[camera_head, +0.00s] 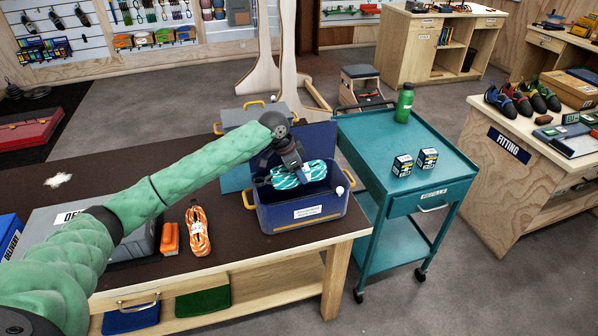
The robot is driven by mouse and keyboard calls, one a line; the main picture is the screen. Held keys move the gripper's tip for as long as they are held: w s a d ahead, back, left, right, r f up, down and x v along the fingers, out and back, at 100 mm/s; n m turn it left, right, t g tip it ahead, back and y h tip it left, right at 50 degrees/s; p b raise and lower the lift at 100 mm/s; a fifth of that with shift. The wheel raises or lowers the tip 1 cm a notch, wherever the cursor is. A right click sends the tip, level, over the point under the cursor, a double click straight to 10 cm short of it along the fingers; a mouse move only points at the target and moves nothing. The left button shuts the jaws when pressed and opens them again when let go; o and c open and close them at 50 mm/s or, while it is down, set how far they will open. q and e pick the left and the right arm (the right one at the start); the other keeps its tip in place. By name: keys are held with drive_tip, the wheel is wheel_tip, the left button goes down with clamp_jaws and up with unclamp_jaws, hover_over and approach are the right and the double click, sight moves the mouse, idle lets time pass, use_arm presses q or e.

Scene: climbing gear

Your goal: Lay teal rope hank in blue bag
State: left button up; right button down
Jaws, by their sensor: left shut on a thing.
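The teal and white rope hank (300,174) is at the opening of the blue bag, over its left and middle part. My left gripper (288,172) points down over the bag and is shut on the hank. The blue bag (305,212) is an open box-like bag with yellow handles, a white label on its front and its lid raised at the back. It stands at the right end of the dark-topped bench. I cannot tell whether the hank touches the bag's floor. My right gripper is not in view.
An orange rope hank (198,232) and an orange block (170,238) lie on the bench (262,248) left of the bag. A grey case (140,240) is farther left. A teal cart (385,150) with a green bottle (404,102) and two small boxes stands close on the right.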

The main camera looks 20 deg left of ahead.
sight(284, 171)
use_arm(q)
drive_tip(key=shift+f, duration=0.6)
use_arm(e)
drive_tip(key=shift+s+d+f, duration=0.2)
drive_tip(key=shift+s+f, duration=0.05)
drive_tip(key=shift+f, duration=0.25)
use_arm(q)
drive_tip(key=shift+f, duration=0.25)
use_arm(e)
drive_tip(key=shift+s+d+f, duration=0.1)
use_arm(q)
drive_tip(key=o, duration=1.2)
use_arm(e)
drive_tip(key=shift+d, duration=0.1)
use_arm(q)
drive_tip(key=shift+r, duration=0.1)
drive_tip(key=shift+s+a+r, duration=0.1)
drive_tip(key=shift+r, duration=0.2)
drive_tip(key=b+v, duration=0.3)
drive_tip(key=v, duration=0.8)
drive_tip(key=shift+r, duration=0.35)
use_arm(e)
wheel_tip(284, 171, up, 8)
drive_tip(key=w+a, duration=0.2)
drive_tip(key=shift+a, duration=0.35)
use_arm(q)
drive_tip(key=shift+s, duration=0.1)
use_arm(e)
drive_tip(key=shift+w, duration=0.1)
